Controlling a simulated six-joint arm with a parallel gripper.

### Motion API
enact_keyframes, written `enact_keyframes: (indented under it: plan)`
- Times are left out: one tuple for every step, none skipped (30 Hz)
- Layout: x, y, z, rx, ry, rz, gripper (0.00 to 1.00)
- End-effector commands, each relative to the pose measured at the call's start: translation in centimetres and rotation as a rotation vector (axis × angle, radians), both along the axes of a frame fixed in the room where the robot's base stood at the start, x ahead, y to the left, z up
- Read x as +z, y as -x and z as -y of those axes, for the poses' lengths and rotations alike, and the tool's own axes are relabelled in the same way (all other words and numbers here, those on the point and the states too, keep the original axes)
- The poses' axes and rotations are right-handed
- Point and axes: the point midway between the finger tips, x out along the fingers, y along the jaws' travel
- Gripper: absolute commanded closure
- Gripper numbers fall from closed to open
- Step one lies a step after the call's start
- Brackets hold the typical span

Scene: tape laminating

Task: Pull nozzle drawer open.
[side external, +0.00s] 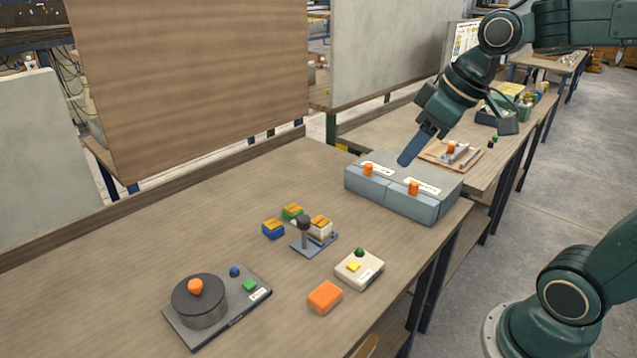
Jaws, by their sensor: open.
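A grey-blue drawer unit (440,205) stands near the back right of the workbench. It has two drawer fronts side by side, each with an orange knob: the left knob (368,170) and the right knob (413,188). White labels lie on top behind the knobs, but their text is too small to read, so I cannot tell which is the nozzle drawer. Both drawers look closed. My gripper (404,162) points down and left over the unit's top, behind and between the knobs. Its blue fingers overlap in this view. It is open and holds nothing visible.
In front are a round dark pot on a base (200,302), a small lever stand (304,236), several coloured blocks, a white button box (359,269) and an orange block (325,297). A wooden tray (437,157) lies behind the unit. The bench's left side is clear.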

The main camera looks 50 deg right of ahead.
Motion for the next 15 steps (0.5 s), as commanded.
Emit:
enact_keyframes:
  plan:
    - [-0.1,-1.2,0.7,0.012,-0.003,-0.004,0.55]
    - [-0.1,-1.8,1.0,0.023,-0.005,-0.003,0.55]
    - [-0.1,-2.7,1.5,0.038,-0.006,-0.003,0.55]
    - [-0.2,-3.3,1.9,0.05,-0.009,-0.004,0.55]
    - [-0.2,-3.9,2.3,0.06,-0.011,-0.002,0.55]
    - [-0.3,-4.7,2.8,0.075,-0.014,0.0,0.55]
    - [-0.4,-5.3,3.3,0.086,-0.017,0.002,0.55]
    - [-0.5,-5.9,3.7,0.097,-0.02,0.004,0.55]
    - [-0.7,-6.6,4.4,0.112,-0.023,0.008,0.55]
    - [-0.8,-7.2,4.9,0.122,-0.026,0.009,0.55]
    - [-1.0,-7.7,5.4,0.132,-0.03,0.013,0.55]
    - [-1.2,-8.4,6.2,0.146,-0.034,0.017,0.55]
    - [-1.4,-9.0,6.7,0.156,-0.038,0.022,0.55]
    - [-1.6,-9.4,7.3,0.167,-0.041,0.026,0.55]
    - [-1.9,-10.1,8.1,0.179,-0.046,0.031,0.55]
